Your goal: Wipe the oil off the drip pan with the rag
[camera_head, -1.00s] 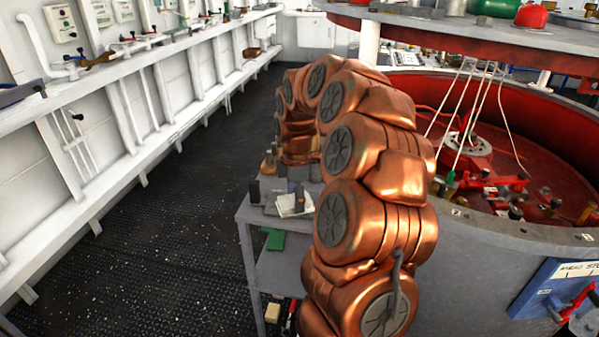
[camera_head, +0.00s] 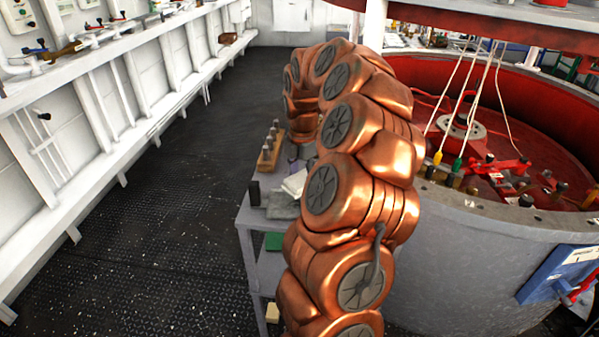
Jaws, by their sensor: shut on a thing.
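My copper-coloured arm arches over a grey workbench (camera_head: 247,222) and hides much of it. My gripper (camera_head: 301,154) is beyond the arch, low over the bench top, and mostly hidden behind my arm links. A pale, crumpled piece that looks like the rag (camera_head: 294,183) shows just below it. A flat grey piece, probably the drip pan (camera_head: 283,209), lies on the bench under and in front of the pale piece. Its right side is hidden by my arm. I cannot make out any oil on it, nor whether the rag touches it.
A wooden rack with dark pegs (camera_head: 267,158) and a small black block (camera_head: 254,192) stand by the bench's left edge. A green item (camera_head: 273,241) lies on the lower shelf. A large round grey tank (camera_head: 450,240) blocks the right. Dark deck (camera_head: 170,210) is clear on the left.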

